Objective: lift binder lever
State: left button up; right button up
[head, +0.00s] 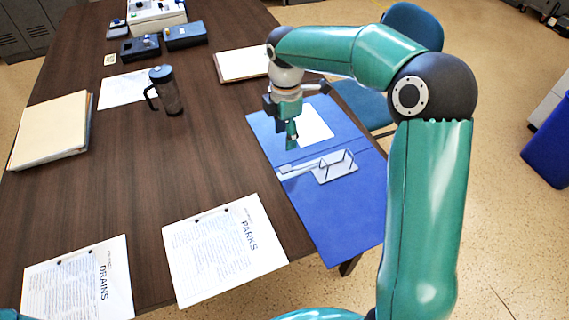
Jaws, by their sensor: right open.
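The open blue binder (345,215) lies flat at the right edge of the dark table, partly overhanging it. A white sheet (315,125) lies inside its far part. The metal lever mechanism (337,166) sits across the binder's middle, with a bar reaching left. My right gripper (291,141) points down over the binder's left part, just beyond the mechanism's left end. It is open, with nothing seen between its fingers; whether it touches the binder or lever I cannot tell. My left gripper is out of view.
Sheets headed PARKS (222,250) and DRAINS (80,285) lie at the near side. A dark jug (168,92), a thick folder (50,130) and a clipboard (241,66) stand or lie farther off. A blue chair (412,24) is behind my arm. The table's middle is clear.

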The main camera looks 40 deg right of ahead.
aim_at(286, 168)
notch_tip(286, 168, down, 12)
jog(key=shift+s+r, duration=0.1)
dwell(0.4)
grip_shut()
